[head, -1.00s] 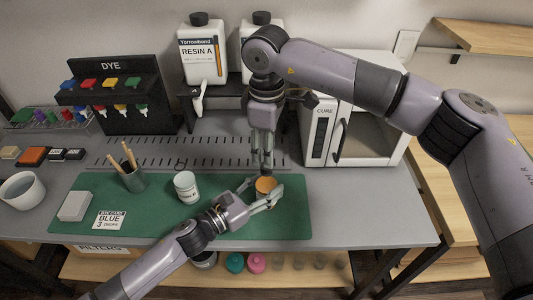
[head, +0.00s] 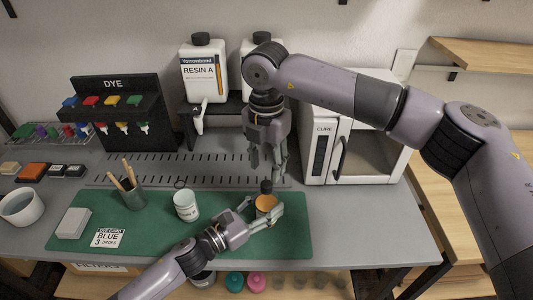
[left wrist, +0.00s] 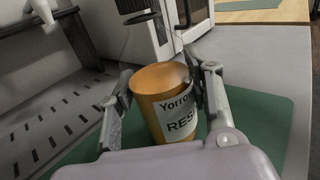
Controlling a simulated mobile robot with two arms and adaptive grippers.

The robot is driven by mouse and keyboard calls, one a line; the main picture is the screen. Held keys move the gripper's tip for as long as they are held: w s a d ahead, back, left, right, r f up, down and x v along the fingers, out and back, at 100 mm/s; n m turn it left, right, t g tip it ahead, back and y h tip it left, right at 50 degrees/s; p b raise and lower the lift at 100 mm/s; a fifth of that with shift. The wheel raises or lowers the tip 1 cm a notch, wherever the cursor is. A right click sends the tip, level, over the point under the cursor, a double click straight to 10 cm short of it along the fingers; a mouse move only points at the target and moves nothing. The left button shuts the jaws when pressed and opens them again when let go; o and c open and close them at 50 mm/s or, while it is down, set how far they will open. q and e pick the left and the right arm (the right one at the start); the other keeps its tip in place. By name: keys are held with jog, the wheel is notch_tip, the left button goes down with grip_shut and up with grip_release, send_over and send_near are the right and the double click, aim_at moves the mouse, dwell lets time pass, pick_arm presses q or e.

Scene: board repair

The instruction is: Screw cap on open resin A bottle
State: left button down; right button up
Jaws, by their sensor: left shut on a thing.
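The open resin bottle is a small orange container (head: 266,203) with a white label, upright on the green mat. It is larger in the left wrist view (left wrist: 163,92), where its label partly reads "RES". My left gripper (head: 262,211) is shut around its sides, with one finger on each side. A black cap (head: 266,187) is above the bottle; the left wrist view shows the dark cap (left wrist: 142,17) apart from the rim. My right gripper (head: 267,177) points down from above with its fingertips at the cap, and appears shut on it. Its exact contact is too small to see.
On the green mat (head: 150,215) stand a white labelled jar (head: 186,206), a brush cup (head: 131,194), a grey block (head: 73,223) and a dye card (head: 109,237). The large Resin A jug (head: 204,85) and the cure oven (head: 350,140) stand behind. The mat's right end is clear.

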jog(key=n, duration=0.6)
jog(key=shift+r+n, duration=0.2)
jog(key=shift+n, duration=0.1)
jog(key=n, duration=0.4)
jog(key=shift+r, duration=0.1)
jog(key=n, duration=0.4)
jog(key=shift+r, duration=0.1)
jog(key=n, duration=0.6)
jog(key=shift+r, duration=0.2)
jog(key=n, duration=0.6)
jog(key=shift+r+n, duration=0.15)
jog(key=shift+n, duration=0.25)
jog(key=n, duration=0.4)
jog(key=shift+r, duration=0.15)
jog(key=n, duration=0.6)
jog(key=shift+r, duration=0.15)
jog(key=n, duration=0.4)
jog(key=shift+r+n, duration=0.15)
jog(key=shift+n, duration=0.25)
